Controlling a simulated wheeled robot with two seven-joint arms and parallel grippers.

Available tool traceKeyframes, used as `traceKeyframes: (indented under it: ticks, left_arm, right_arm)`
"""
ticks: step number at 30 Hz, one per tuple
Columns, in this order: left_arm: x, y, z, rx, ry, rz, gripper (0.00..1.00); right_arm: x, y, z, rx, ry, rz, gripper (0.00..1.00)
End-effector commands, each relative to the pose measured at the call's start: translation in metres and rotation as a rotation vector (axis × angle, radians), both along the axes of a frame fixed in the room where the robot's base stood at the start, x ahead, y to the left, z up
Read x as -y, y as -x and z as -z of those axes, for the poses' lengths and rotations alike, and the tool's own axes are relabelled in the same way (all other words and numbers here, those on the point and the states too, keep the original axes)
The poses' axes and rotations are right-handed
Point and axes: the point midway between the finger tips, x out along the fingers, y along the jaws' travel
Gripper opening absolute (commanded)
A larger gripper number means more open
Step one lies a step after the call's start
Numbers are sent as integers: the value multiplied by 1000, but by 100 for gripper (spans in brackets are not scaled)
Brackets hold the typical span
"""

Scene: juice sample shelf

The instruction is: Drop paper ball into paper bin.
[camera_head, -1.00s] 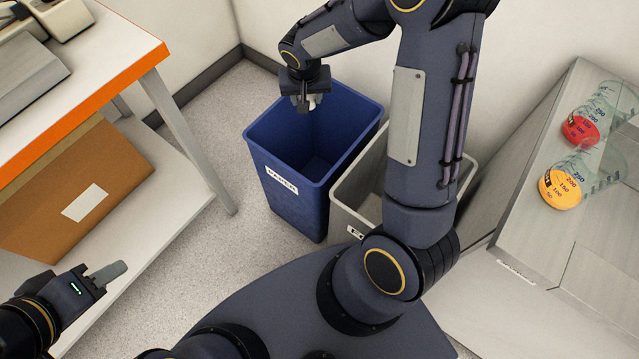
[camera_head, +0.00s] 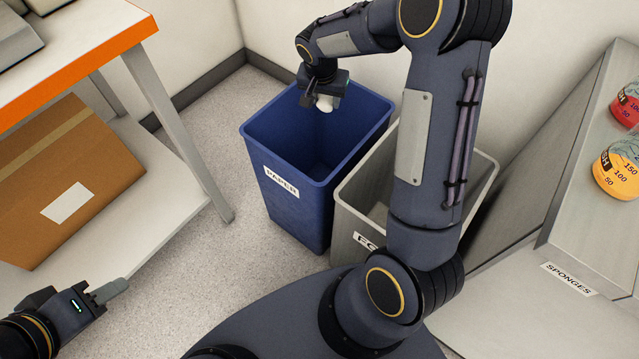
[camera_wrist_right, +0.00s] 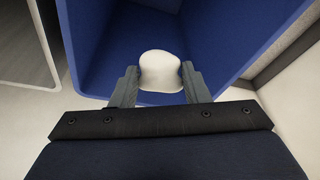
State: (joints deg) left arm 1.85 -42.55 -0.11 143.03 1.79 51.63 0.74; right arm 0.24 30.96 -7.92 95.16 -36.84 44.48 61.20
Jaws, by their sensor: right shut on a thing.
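A white paper ball (camera_wrist_right: 160,72) sits between the fingers of my right gripper (camera_wrist_right: 158,85) in the right wrist view. It also shows as a small white shape in the head view (camera_head: 324,104). The right gripper (camera_head: 323,103) is shut on it and hangs over the opening of the blue bin (camera_head: 291,205), near its back rim. The blue bin is labelled PAPER and its inside looks empty where I can see it. My left gripper (camera_head: 108,291) is at the lower left, away from the bin; its finger gap is not clear.
A grey bin (camera_head: 350,228) stands right beside the blue bin, partly behind my right arm. A cardboard box (camera_head: 95,165) lies on the lower shelf of an orange-edged table (camera_head: 110,50). Flasks with red (camera_head: 628,108) and yellow (camera_head: 618,170) liquid stand at right.

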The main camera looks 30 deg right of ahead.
Motion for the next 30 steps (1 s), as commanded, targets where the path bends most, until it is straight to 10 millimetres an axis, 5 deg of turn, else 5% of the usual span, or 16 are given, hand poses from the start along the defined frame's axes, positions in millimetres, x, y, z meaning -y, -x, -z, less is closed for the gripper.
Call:
traceKeyframes:
  ticks: [9,10,15,24,30]
  left_arm:
    - [0,0,3,0,0,0,36]
    - [0,0,3,0,0,0,36]
    - [0,0,3,0,0,0,36]
    - [0,0,2,0,0,0,36]
    - [0,0,-6,0,0,0,36]
  right_arm:
    - [0,0,4,1,1,-1,20]
    - [0,0,4,0,0,-1,44]
    - [0,0,4,1,1,-1,67]
    - [0,0,2,1,0,-1,67]
    - [-5,4,-25,4,1,-3,67]
